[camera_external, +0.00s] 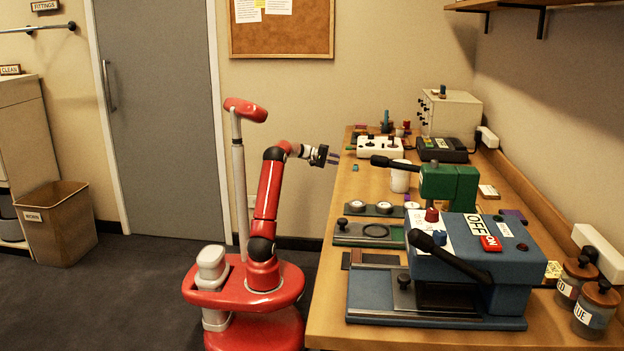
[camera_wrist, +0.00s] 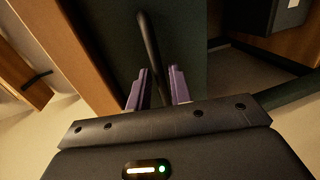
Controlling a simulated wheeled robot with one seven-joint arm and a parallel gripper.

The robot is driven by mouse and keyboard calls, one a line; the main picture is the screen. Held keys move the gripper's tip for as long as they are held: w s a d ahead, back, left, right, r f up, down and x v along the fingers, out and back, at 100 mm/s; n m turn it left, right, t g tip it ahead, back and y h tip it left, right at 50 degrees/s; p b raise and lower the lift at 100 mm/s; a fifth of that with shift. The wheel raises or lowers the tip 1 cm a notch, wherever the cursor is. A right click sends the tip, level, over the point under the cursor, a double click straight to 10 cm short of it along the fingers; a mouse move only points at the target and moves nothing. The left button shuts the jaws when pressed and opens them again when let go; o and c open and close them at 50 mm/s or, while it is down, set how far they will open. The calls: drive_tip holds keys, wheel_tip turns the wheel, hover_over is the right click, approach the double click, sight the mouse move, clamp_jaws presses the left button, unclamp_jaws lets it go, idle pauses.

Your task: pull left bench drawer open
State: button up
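The wrist view shows a dark green panel (camera_wrist: 185,40) with a long dark bar handle (camera_wrist: 148,45). My gripper (camera_wrist: 157,88) points at this panel with its two purple fingers apart. The bar's lower end runs between the fingers with visible gaps on both sides; I cannot tell whether either finger touches it. A wooden front with a short dark handle (camera_wrist: 36,77) shows at the far left of the wrist view. I cannot tell which front is the left bench drawer. In the external view my gripper (camera_external: 334,158) is by the bench's left edge, and the drawer fronts are hidden.
The bench (camera_external: 328,290) carries a blue machine (camera_external: 510,262), a green press (camera_external: 450,185), a white cup (camera_external: 400,180) and a white switch box (camera_external: 378,148). A dark box (camera_wrist: 275,14) shows at the wrist view's upper right. Floor left of my base is clear up to the bin (camera_external: 58,225).

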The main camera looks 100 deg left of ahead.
clamp_jaws()
drive_tip(key=shift+s, duration=0.1)
drive_tip(key=f+v, duration=0.2)
drive_tip(key=v, duration=0.9)
drive_tip(key=s+f+p+v, duration=0.1)
drive_tip(key=f+v, duration=0.1)
drive_tip(key=v, duration=1)
drive_tip(key=shift+f+p, duration=0.3)
drive_tip(key=shift+f, duration=0.1)
drive_tip(key=shift+s, duration=0.1)
drive_tip(key=shift+o, duration=1.5)
unclamp_jaws()
